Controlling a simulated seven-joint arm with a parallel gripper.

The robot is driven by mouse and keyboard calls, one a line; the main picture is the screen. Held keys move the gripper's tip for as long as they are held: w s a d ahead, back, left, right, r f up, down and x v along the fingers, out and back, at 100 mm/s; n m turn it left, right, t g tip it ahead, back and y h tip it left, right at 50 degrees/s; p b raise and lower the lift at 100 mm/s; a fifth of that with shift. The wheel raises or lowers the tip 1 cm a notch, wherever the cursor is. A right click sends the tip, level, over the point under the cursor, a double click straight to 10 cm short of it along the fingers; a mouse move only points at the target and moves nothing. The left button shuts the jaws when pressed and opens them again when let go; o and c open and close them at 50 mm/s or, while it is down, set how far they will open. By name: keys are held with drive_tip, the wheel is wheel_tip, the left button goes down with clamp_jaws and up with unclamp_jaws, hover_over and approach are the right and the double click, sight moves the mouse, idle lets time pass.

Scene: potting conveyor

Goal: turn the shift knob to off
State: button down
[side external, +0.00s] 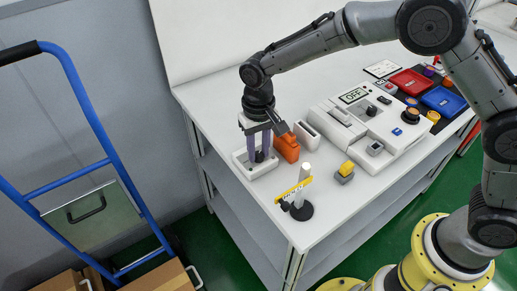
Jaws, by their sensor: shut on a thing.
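My gripper (259,155) points down at the left of the table, over a white open-topped block (242,166). Its two purple-grey fingers are shut on a small dark knob-like piece (260,157) at the block; the fingers hide part of it. A black knob (371,111) sits on that panel beside the display, apart from my gripper. I cannot tell from labels which knob is the shift knob.
An orange block (287,148) stands close to the right of my gripper. A white post with a yellow sign (293,190) stands in front. A yellow-topped switch (346,171), a red tray (410,82) and a blue tray (444,101) are farther right.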

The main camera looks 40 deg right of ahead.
sight(258, 154)
drive_tip(key=shift+r, duration=0.15)
drive_tip(key=c, duration=0.6)
unclamp_jaws()
wheel_tip(258, 154, up, 14)
drive_tip(key=shift+f, duration=0.15)
